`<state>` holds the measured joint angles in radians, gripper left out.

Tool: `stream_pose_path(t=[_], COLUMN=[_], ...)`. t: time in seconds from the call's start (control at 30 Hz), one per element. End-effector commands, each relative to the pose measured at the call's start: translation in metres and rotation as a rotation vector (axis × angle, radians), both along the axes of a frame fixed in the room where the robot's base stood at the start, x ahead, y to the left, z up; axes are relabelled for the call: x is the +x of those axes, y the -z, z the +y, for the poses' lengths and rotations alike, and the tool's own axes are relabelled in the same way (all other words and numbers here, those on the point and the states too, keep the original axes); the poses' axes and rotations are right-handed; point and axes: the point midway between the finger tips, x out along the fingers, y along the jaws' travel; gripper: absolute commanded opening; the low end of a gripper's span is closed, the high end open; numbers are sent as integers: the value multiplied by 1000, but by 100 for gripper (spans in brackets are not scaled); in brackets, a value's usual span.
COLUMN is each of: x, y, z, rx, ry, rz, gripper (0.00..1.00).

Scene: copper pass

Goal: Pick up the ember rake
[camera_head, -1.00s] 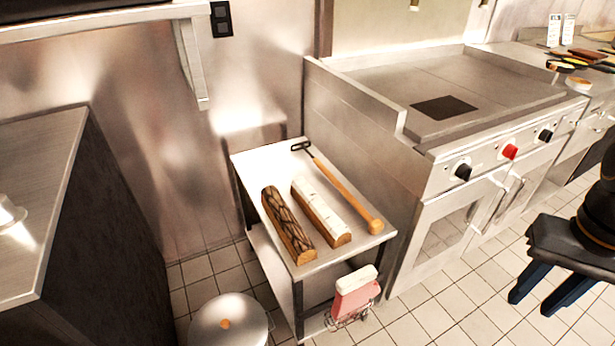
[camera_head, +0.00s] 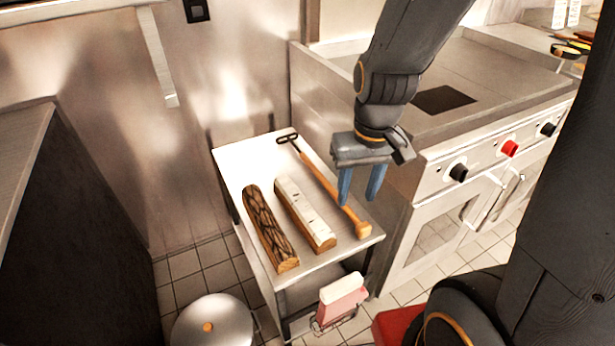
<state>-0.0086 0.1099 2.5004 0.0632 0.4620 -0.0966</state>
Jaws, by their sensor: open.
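The ember rake (camera_head: 320,182) lies on the small steel side table (camera_head: 234,166). Its dark looped head is at the far end near the wall, and its wooden handle runs toward the front right, ending in a round knob. My gripper (camera_head: 360,200) has its two blue fingers pointing down, apart and empty. In the picture the left finger overlaps the lower part of the handle, near the knob. I cannot tell how high the fingers are above the handle or whether they touch it.
A dark-barked log (camera_head: 270,228) and a pale birch log (camera_head: 304,212) lie left of the rake on the same table. The griddle stove (camera_head: 450,130) stands close on the right. A lidded pot (camera_head: 215,322) and a pink-and-white item (camera_head: 341,298) are low in front.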

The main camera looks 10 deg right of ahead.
Motion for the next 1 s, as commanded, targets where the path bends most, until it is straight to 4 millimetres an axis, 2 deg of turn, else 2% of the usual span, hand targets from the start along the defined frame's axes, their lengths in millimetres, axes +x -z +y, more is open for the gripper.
stream_pose_path(t=[0.1, 0.3, 0.5, 0.7, 1.0], x=[44, 118, 167, 189, 201], y=[20, 63, 105, 128, 151], z=[8, 15, 10, 4, 1], rx=[8, -24, -96, -149, -160], ry=[-62, -169, -241, -281, -289], rz=[-64, -200, -300, -348, -356], gripper=[40, 40, 40, 40, 40])
